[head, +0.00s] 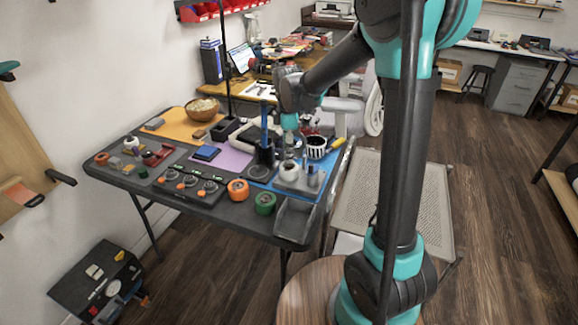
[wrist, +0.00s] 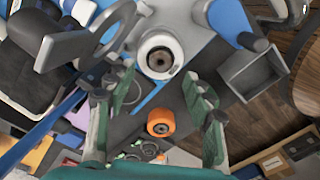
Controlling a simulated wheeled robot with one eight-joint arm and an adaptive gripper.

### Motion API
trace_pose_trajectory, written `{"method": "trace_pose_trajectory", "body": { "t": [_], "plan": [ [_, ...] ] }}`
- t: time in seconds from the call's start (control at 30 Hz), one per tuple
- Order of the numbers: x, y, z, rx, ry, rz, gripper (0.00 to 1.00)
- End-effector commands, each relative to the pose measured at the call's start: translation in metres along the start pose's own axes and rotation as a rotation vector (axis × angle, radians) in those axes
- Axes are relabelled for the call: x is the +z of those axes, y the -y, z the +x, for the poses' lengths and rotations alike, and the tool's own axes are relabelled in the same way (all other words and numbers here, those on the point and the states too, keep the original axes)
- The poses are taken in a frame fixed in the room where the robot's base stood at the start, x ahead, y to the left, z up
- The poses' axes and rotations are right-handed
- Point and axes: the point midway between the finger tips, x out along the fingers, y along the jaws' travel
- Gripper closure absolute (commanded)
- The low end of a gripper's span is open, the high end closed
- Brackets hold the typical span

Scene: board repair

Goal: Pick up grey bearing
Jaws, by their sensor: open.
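A pale grey-white ring-shaped part with a dark grey hub, which looks like the grey bearing (wrist: 160,55), sits on a light grey block (wrist: 195,22) in the wrist view. It also shows in the head view (head: 289,169) at the right side of the table. My gripper (wrist: 159,82) is open and empty, its green fingers spread to the left and right. The bearing lies between and beyond the fingertips, apart from them. In the head view, my gripper (head: 290,124) hangs above the table near the bearing, its fingers partly hidden.
An orange roll (head: 238,189) and a green roll (head: 265,203) stand near the front edge. A grey open bin (head: 293,219) is at the right corner. A black holder with blue tools (head: 265,153) and a white basket (head: 316,148) stand close to the bearing.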

Motion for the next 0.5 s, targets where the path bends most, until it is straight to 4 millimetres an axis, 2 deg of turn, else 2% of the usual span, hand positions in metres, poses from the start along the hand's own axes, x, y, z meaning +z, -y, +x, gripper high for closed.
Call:
{"method": "trace_pose_trajectory", "body": {
  "t": [0.1,0.23,0.5],
  "plan": [
    [0.003,0.000,0.019,0.000,0.000,0.000,0.48],
    [0.003,0.000,0.035,0.000,0.000,0.000,0.48],
    [0.003,0.000,0.041,0.000,0.000,0.000,0.48]
  ]
}}
